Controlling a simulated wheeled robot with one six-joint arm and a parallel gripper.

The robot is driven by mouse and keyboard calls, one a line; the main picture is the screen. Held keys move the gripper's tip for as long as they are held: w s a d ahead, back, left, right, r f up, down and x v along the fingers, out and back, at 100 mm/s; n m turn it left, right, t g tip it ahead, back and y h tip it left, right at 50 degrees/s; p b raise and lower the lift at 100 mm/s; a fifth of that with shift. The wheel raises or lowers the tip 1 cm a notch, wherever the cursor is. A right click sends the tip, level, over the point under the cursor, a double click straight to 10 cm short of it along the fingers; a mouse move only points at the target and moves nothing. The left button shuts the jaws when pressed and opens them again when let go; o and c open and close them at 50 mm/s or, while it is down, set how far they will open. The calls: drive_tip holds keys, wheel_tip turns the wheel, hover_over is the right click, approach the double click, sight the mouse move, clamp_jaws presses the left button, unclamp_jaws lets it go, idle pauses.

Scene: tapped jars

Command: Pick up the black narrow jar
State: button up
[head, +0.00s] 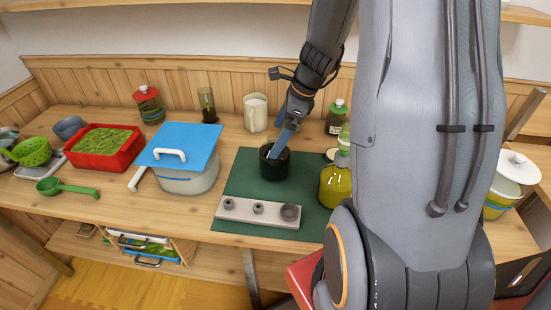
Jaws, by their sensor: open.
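A black jar (272,168) stands upright on the dark green mat (238,180), near the middle of the head view. My gripper (279,150) is open and points down at this jar from above. One blue-grey finger crosses the jar's mouth and partly hides it. I cannot tell whether the fingers are inside the mouth, astride the wall or just above the rim, or whether they touch it. The other finger is hard to make out.
A grey block with knobs (258,212) lies in front of the jar. A yellow-green jar (336,186) stands to the right, close to my arm. A white jar (255,113) and a tall dark glass (207,106) stand behind.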

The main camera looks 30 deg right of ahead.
sight(270, 149)
drive_tip(key=shift+w+d+f+m, duration=0.15)
drive_tip(key=shift+d+f+m, duration=0.2)
drive_tip(key=shift+m, duration=0.15)
drive_tip(key=shift+w+f, duration=0.15)
drive_tip(key=shift+f, duration=0.1)
drive_tip(key=shift+a+p+x, duration=0.15)
drive_tip(key=shift+p+x, duration=0.2)
drive_tip(key=shift+x, duration=1.4)
drive_tip(key=shift+a+p+x, duration=0.15)
drive_tip(key=shift+p+x, duration=0.2)
drive_tip(key=shift+x, duration=1.4)
drive_tip(key=shift+r, duration=0.1)
drive_tip(key=c, duration=2)
drive_tip(key=shift+w+r, duration=0.1)
drive_tip(key=shift+c, duration=0.8)
drive_tip(key=shift+r, duration=0.1)
